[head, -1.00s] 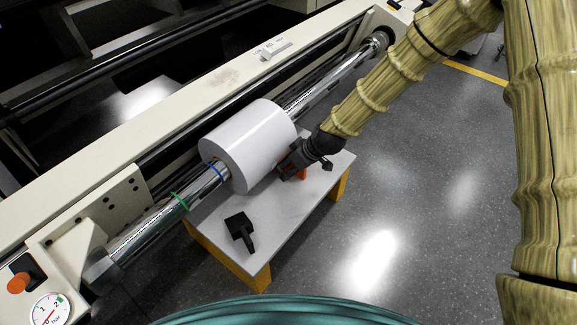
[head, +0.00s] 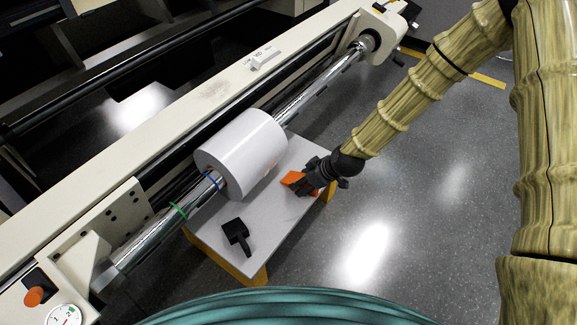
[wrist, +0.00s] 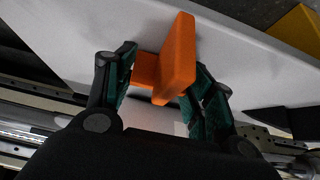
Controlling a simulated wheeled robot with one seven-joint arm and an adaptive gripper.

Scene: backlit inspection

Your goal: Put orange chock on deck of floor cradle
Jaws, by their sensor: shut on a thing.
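The orange chock (head: 292,179) is held by my gripper (head: 303,182) at the right part of the floor cradle's pale grey deck (head: 272,217). In the wrist view the orange chock (wrist: 180,60) is T-shaped, with its narrow part between the two green-padded fingers of my gripper (wrist: 160,72). The gripper is shut on it. The pale deck (wrist: 255,62) shows behind it there. I cannot tell whether the chock touches the deck or is just above it.
A black chock-like piece with a handle (head: 236,234) lies on the deck's near left part. A white roll (head: 241,155) on a shiny shaft (head: 318,88) overhangs the deck's far side. The deck between the black piece and my gripper is clear.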

